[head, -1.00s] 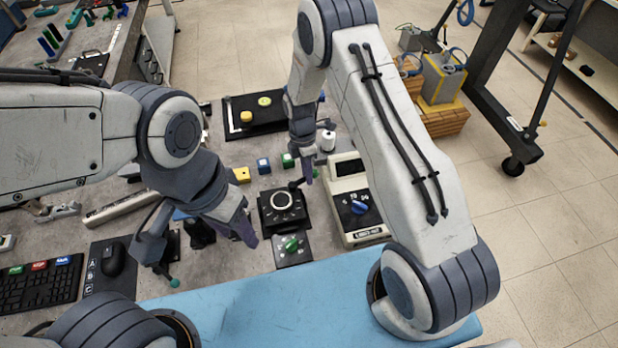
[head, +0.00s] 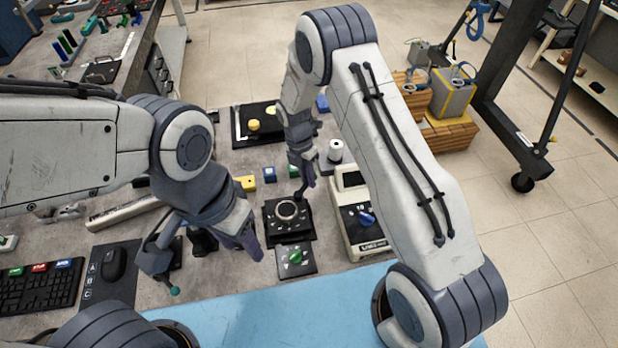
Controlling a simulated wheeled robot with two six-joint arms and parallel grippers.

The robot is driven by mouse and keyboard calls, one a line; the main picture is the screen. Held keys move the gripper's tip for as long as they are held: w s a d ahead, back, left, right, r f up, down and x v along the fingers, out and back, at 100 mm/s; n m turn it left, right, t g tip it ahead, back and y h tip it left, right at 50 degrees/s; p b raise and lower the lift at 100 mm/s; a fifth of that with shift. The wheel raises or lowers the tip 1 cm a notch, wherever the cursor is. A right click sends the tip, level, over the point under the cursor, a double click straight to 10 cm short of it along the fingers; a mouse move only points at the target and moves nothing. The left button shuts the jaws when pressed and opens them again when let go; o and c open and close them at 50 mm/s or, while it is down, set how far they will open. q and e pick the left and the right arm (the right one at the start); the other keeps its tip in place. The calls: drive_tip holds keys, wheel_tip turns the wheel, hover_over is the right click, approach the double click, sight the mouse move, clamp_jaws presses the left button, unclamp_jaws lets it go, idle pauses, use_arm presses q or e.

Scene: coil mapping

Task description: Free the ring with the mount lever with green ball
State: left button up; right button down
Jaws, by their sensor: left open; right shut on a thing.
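A pale ring (head: 287,210) lies on a square black dial-like mount (head: 290,234) in mid-desk. A small green ball (head: 174,291) on a thin dark rod shows below my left gripper's left finger; the rod's other end is hidden. My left gripper (head: 207,260) is open, its fingers spread left of the mount, with a dark object (head: 203,242) seen between them. My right gripper (head: 306,188) is shut at the mount's upper right edge, on a small dark part whose shape is mostly hidden.
A green knob (head: 295,257) on a plate sits just in front of the mount. A meter with a blue knob (head: 366,218) stands to the right. A keyboard (head: 38,286) is at left. The blue mat (head: 290,310) in front is clear.

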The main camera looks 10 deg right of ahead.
drive_tip(key=shift+w+r, duration=0.1)
drive_tip(key=shift+w, duration=0.05)
drive_tip(key=c, duration=0.8)
unclamp_jaws()
wheel_tip(320, 180, up, 10)
drive_tip(key=w+a+b, duration=0.1)
drive_tip(key=b, duration=0.1)
drive_tip(key=shift+w+b, duration=0.2)
drive_tip(key=shift+b, duration=0.1)
drive_tip(key=shift+a+r, duration=0.1)
